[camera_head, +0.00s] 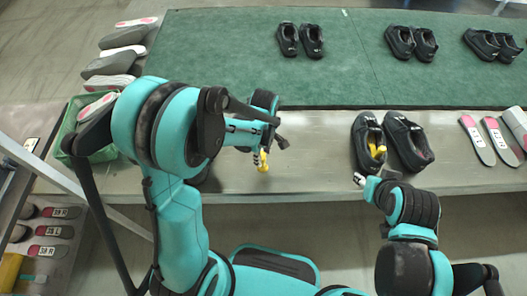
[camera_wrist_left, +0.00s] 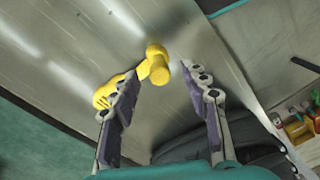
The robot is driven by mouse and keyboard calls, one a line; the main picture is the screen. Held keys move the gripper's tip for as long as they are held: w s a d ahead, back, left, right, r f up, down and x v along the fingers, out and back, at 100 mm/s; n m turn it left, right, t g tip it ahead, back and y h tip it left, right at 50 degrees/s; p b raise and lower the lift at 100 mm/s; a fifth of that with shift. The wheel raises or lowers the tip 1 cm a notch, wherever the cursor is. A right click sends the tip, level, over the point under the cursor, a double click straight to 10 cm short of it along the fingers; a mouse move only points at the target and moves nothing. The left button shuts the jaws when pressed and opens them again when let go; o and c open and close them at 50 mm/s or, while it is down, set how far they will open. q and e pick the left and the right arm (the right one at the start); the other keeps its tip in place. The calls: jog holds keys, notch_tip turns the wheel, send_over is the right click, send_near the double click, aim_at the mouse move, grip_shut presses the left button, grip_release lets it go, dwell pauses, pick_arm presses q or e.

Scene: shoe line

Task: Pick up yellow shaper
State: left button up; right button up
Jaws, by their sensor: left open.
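A yellow shaper (camera_head: 264,161) lies on the metal table just below my left gripper (camera_head: 272,144) in the head view. In the left wrist view the shaper (camera_wrist_left: 157,66) shows beyond the open fingers (camera_wrist_left: 163,92), with its long end partly hidden behind the left finger. I cannot tell whether a finger touches it. The left gripper holds nothing. Another yellow shaper (camera_head: 378,149) sits inside the left shoe of a black pair (camera_head: 366,131) on the table. My right gripper (camera_head: 361,181) is near the table's front edge, below that shoe; its jaws are too small to read.
A green mat (camera_head: 230,60) behind the metal table (camera_head: 310,180) bears several pairs of black shoes. Pink and grey insoles (camera_head: 477,138) lie at the right. A green crate (camera_head: 70,125) and grey lasts (camera_head: 115,62) are at the left. The table between the left gripper and the shoes is clear.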

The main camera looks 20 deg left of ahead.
aim_at(264, 168)
pick_arm(q)
notch_tip(264, 168, down, 3)
jog(key=shift+a+f+b, duration=0.1)
jog(key=shift+b, duration=0.3)
grip_shut()
jog(key=shift+r, duration=0.2)
